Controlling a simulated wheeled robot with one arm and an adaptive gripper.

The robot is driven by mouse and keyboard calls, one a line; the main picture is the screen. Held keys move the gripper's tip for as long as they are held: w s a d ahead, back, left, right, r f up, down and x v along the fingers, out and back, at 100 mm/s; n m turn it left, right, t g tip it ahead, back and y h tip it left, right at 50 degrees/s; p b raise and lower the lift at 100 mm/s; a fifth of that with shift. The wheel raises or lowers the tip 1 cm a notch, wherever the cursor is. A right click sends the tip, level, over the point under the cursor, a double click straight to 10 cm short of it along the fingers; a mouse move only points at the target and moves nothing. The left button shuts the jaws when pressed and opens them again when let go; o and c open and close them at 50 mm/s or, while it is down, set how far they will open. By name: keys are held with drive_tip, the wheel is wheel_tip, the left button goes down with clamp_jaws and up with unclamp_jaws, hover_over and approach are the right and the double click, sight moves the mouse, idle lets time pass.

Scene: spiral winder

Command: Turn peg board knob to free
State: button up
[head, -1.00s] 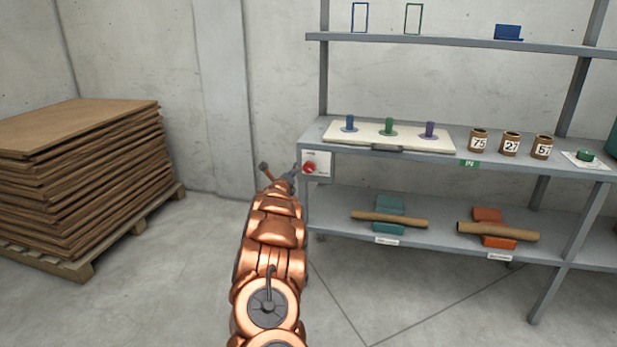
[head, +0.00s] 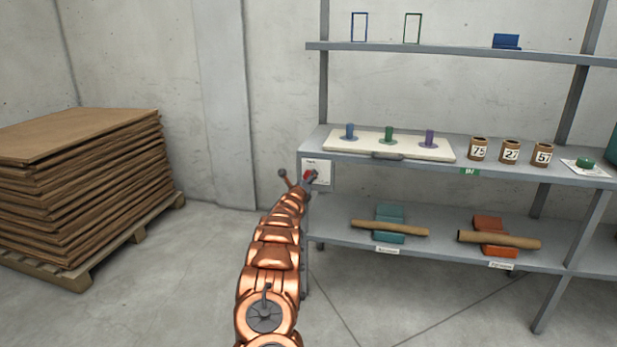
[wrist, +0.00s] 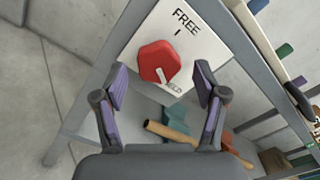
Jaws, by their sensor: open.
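The red knob (wrist: 159,62) sits on a white plate (wrist: 190,35) fixed to the shelf's front left corner. In the wrist view its pale pointer mark aims down and right, toward a partly hidden lower label that ends in "ELD". The word FREE stands at the top of the plate. My gripper (wrist: 158,88) is open, with one purple-padded finger on each side of the knob in that view, apart from it. In the head view my gripper (head: 298,182) is at the plate and partly covers the knob (head: 309,175). The peg board (head: 350,143) with blue, green and purple pegs lies on the shelf.
Numbered brown cups (head: 509,151) and a green knob-like piece (head: 585,162) stand to the right on the same shelf. Cardboard tubes (head: 390,228) rest on the lower shelf. A pallet of brown sheets (head: 80,190) is at left, with clear floor between.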

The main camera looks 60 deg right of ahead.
sight(308, 176)
drive_tip(key=shift+p+x, duration=0.5)
drive_tip(key=shift+x, duration=0.8)
drive_tip(key=shift+w+d+f, duration=0.1)
drive_tip(key=shift+w+d, duration=0.1)
drive_tip(key=shift+d, duration=0.15)
drive_tip(key=c, duration=1.1)
